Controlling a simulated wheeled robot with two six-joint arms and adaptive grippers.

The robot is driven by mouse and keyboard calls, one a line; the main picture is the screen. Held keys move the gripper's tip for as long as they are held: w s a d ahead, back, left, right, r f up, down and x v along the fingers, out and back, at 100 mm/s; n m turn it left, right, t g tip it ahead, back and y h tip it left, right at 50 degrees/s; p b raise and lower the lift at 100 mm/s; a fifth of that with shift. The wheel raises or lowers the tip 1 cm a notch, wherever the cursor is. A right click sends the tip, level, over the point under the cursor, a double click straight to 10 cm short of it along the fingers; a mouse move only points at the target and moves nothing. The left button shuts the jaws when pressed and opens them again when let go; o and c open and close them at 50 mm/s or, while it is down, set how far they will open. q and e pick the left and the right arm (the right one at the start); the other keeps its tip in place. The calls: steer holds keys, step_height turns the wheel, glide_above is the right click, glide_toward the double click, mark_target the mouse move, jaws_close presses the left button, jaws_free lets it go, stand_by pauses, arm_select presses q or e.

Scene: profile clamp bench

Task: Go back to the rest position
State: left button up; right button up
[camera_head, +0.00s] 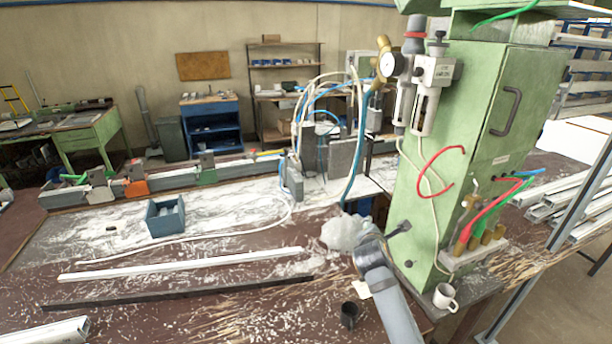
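The task names no object. My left gripper does not show anywhere in the head view, and no arm comes in from the left. A grey tubular link rises from the bottom edge right of centre, ending in a dark joint in front of the green cabinet. I cannot make out gripper fingers on it. My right gripper does not show either.
A green cabinet (465,140) with hoses stands at the right, with a white mug (444,296) at its foot. A black cup (349,314), a white profile (180,264), a dark bar (180,292) and a blue bin (165,218) are on the chip-strewn bench.

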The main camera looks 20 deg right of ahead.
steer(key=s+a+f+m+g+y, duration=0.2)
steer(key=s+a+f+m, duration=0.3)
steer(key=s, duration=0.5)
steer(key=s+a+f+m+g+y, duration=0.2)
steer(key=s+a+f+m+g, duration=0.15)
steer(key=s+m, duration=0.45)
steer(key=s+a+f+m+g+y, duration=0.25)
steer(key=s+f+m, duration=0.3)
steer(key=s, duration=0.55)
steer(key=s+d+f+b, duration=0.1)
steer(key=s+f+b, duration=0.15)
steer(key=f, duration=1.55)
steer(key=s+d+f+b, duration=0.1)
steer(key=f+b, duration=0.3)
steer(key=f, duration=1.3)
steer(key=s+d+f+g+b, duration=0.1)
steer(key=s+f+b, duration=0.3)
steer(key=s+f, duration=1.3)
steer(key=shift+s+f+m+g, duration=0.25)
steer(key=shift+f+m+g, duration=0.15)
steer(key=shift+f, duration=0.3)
